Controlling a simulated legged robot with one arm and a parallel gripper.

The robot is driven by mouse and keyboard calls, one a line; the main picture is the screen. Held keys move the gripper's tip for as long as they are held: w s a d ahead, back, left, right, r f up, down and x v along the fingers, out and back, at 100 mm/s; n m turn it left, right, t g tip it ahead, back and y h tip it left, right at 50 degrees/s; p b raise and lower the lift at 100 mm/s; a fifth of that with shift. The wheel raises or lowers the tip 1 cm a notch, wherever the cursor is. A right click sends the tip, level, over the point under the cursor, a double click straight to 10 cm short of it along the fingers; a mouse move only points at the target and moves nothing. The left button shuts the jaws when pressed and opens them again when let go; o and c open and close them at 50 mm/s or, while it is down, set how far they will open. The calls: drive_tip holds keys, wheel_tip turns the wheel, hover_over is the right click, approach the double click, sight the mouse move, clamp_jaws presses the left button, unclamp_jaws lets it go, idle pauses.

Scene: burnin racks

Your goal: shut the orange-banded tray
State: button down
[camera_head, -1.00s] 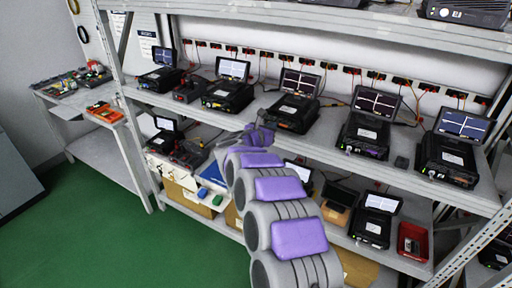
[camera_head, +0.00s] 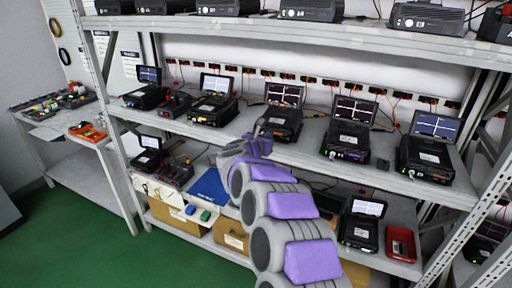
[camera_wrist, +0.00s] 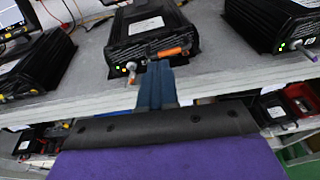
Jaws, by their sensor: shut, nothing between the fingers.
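In the wrist view a black box-shaped unit (camera_wrist: 152,28) stands on the grey shelf. The orange-banded tray (camera_wrist: 174,52) is a small orange strip low on its front face. My gripper (camera_wrist: 157,68) is shut and empty, its blue fingers pointing at the front face just left of the orange strip. The tips are at or very near the front; I cannot tell if they touch. In the head view the same unit (camera_head: 280,124) seems to be the middle one with a raised screen, and my gripper (camera_head: 258,130) is at its front left. How far the tray sticks out is unclear.
Similar black units stand on both sides, one at right (camera_head: 345,143) and one at left (camera_head: 212,108). The shelf edge (camera_wrist: 220,85) runs under my fingers. The lower shelf holds a blue mat (camera_head: 209,187) and a red bin (camera_head: 401,243). Cables hang behind the units.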

drive_tip(key=s+a+r+n+g+y, duration=0.1)
drive_tip(key=s+a+r+n+y, duration=0.25)
drive_tip(key=s+n, duration=0.4)
drive_tip(key=s+a+r+n+g+y+p, duration=0.1)
drive_tip(key=s+a+r+n+y, duration=0.15)
drive_tip(key=s+n+y, duration=0.4)
drive_tip(key=s+a+r+n+g+y, duration=0.15)
drive_tip(key=s+r+n, duration=0.25)
drive_tip(key=s+n, duration=0.4)
drive_tip(key=s+d+f+n+g+h, duration=0.2)
drive_tip(key=s+d+f+n+g, duration=0.2)
drive_tip(key=s+d, duration=0.4)
drive_tip(key=s+d+f+n+g+h, duration=0.1)
drive_tip(key=s+d+f+n+g, duration=0.3)
drive_tip(key=s, duration=1.5)
drive_tip(key=s+d+f+n+g+h, duration=0.2)
drive_tip(key=s+d+f+n+g, duration=0.2)
drive_tip(key=s+d+f+n, duration=0.3)
drive_tip(key=s+d+n, duration=0.3)
drive_tip(key=s+d, duration=0.3)
drive_tip(key=s, duration=0.1)
drive_tip(key=shift+d+f+g+h, duration=0.2)
drive_tip(key=shift+f+g+h, duration=0.1)
drive_tip(key=shift+g+h, duration=0.05)
